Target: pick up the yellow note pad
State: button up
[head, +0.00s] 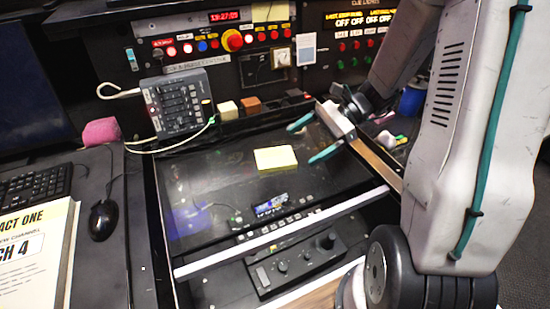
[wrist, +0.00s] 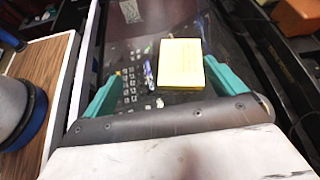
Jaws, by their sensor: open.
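The yellow note pad (head: 275,158) lies flat on a dark glossy panel (head: 200,180) in the middle of the head view. In the wrist view the note pad (wrist: 181,60) shows between the two teal fingers, nearer the right one. My gripper (head: 306,140) is open and empty, with its teal fingers pointing left, to the upper right of the pad. The fingers are apart from the pad in the head view. The gap in height between gripper and panel is hard to tell.
A grey button box (head: 178,103) with a cable stands behind the panel, beside small wooden blocks (head: 250,106). A pale rail (head: 285,232) runs along the panel's front. A black mouse (head: 103,220), a keyboard (head: 35,185) and a script book (head: 35,255) lie at left.

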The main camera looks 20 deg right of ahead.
aim_at(279, 156)
jog(key=shift+w+d+f+m+t+y, duration=0.2)
jog(key=shift+w+d+f+m+t, duration=0.2)
jog(key=shift+d+f+m, duration=0.15)
jog(key=shift+w+d+f+m+t+y, duration=0.2)
jog(key=shift+w+d+f+m+t, duration=0.2)
jog(key=shift+f+m, duration=0.25)
jog(key=shift+w+d+f, duration=0.1)
jog(key=shift+f, duration=0.2)
jog(key=x, duration=0.7)
jog(key=shift+w+a, duration=0.3)
jog(key=shift+r, duration=0.1)
jog(key=c, duration=1.1)
